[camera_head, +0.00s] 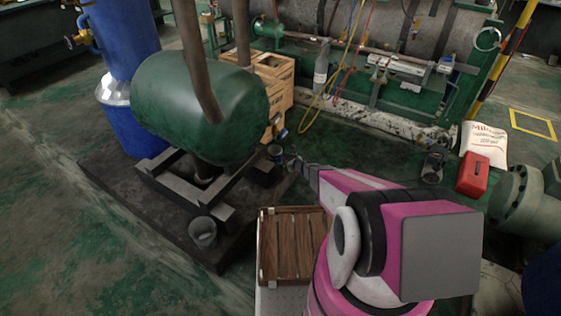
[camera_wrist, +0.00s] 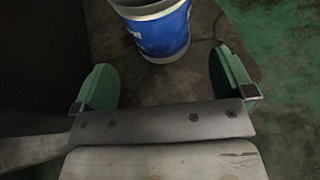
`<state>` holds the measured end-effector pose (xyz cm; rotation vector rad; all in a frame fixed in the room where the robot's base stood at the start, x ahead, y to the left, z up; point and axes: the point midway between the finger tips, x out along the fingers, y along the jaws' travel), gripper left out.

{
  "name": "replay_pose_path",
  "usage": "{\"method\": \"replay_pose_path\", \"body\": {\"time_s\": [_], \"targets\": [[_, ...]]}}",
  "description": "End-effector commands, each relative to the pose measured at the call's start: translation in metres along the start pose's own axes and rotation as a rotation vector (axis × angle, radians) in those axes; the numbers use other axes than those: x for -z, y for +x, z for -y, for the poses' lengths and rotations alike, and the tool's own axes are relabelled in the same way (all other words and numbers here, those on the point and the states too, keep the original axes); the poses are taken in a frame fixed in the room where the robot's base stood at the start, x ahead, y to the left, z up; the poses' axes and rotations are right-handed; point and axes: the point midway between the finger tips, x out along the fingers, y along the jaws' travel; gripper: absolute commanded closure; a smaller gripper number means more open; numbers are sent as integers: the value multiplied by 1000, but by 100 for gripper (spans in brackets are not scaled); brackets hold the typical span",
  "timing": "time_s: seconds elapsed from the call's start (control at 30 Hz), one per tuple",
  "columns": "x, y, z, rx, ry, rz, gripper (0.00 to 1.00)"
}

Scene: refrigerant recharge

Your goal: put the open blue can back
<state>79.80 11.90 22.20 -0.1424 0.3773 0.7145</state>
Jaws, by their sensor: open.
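A blue can (camera_wrist: 160,32) with a pale rim stands on a dark, stained surface at the top of the wrist view. Its upper part is cut off by the picture edge. My gripper (camera_wrist: 163,78) is open and empty, its two green fingers wide apart. The can is ahead of the fingers, roughly centred between them, with no contact visible. In the head view, a small dark-blue can (camera_head: 275,152) stands on the plinth by the green tank, close to the end of my pink arm. My gripper is small and hard to make out there.
The green tank (camera_head: 198,100) on its frame stands left of my arm. A wooden crate (camera_head: 292,246) is in front. Wooden boxes (camera_head: 276,75) stand behind the tank. A red container (camera_head: 473,174) lies at right.

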Motion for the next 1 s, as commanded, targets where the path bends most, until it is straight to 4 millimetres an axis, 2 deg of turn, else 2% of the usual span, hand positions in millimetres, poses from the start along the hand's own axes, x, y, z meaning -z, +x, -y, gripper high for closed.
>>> {"method": "replay_pose_path", "body": {"time_s": [0.03, 0.1, 0.27, 0.37, 0.47, 0.57, 0.77, 1.0], "targets": [[-1, -15, -2, 1, 0, -1, 0], [-1, -27, -2, 1, 0, -1, 0], [-2, -45, -1, -2, -5, 0, 0], [-12, -54, -6, -22, -55, -6, 0], [-33, -67, -18, -73, -176, -18, 0], [-61, -89, -36, -152, -363, -41, 0], [-116, -151, -78, -373, -837, -108, 0], [-159, -253, -117, -712, -1425, -230, 0]]}}
